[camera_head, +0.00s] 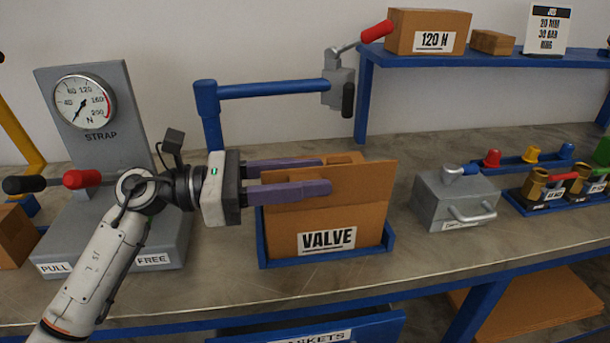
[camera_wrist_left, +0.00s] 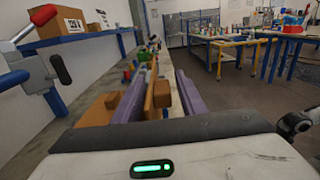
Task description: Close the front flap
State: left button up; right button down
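The cardboard box labelled VALVE (camera_head: 315,240) sits in a blue tray (camera_head: 388,243) at mid-bench. Its front flap (camera_head: 365,180) stands up along the front edge. My left gripper (camera_head: 326,176) reaches in from the left with two purple fingers apart, one in front of the flap and the other farther back, over the box. In the left wrist view, brown cardboard (camera_wrist_left: 150,100) shows between the spread fingers (camera_wrist_left: 165,88); a gap shows beside the right finger. Contact on the far side cannot be told. The box's inside is hidden. My right gripper is not in view.
A grey gauge stand (camera_head: 120,130) with a red-handled lever is at left, beside my left arm. A blue post with a hanging tool (camera_head: 340,85) stands behind the box. A grey lidded case (camera_head: 455,200) is to the right. A blue shelf (camera_head: 480,60) is at back right.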

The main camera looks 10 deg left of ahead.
pick_arm(q)
jog(key=shift+s+a, duration=0.1)
jog(key=shift+a, duration=0.25)
jog(key=b+v, duration=0.2)
jog(key=v, duration=0.4)
jog(key=shift+a, duration=0.15)
jog(key=shift+s+a, duration=0.1)
jog(key=shift+a, duration=0.15)
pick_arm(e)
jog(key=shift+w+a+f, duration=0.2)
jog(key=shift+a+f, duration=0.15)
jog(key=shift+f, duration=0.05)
